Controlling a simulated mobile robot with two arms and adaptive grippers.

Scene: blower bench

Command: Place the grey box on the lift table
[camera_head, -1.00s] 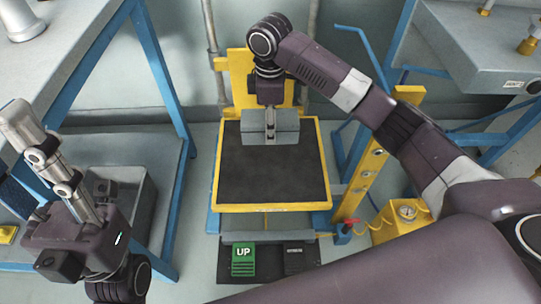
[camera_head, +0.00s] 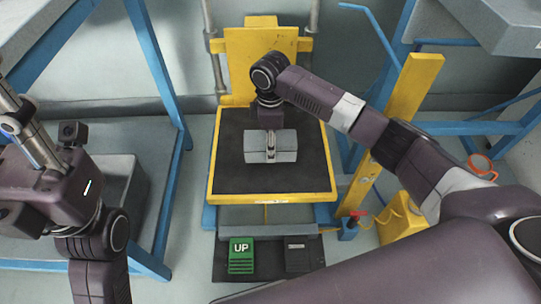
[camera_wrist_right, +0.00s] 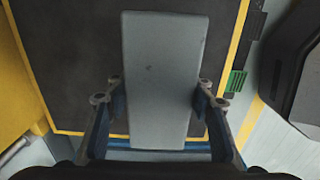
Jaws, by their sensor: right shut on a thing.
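The grey box (camera_head: 284,146) is in my right gripper (camera_head: 270,152), over the black top of the lift table (camera_head: 231,181). In the right wrist view the box (camera_wrist_right: 164,60) lies between the two fingers of my right gripper (camera_wrist_right: 160,108), which touch its sides. I cannot tell whether the box rests on the table top or hangs just above it. The lift table has a yellow rim and a yellow back plate. My left gripper is cut off at the left edge of the head view; its fingers do not show.
A green UP pedal (camera_head: 241,256) and a dark pedal (camera_head: 298,255) lie on the floor before the table. A yellow post (camera_head: 405,100) stands right of it. A grey bin (camera_head: 122,195) on a blue-framed bench is at the left. The table top around the box looks clear.

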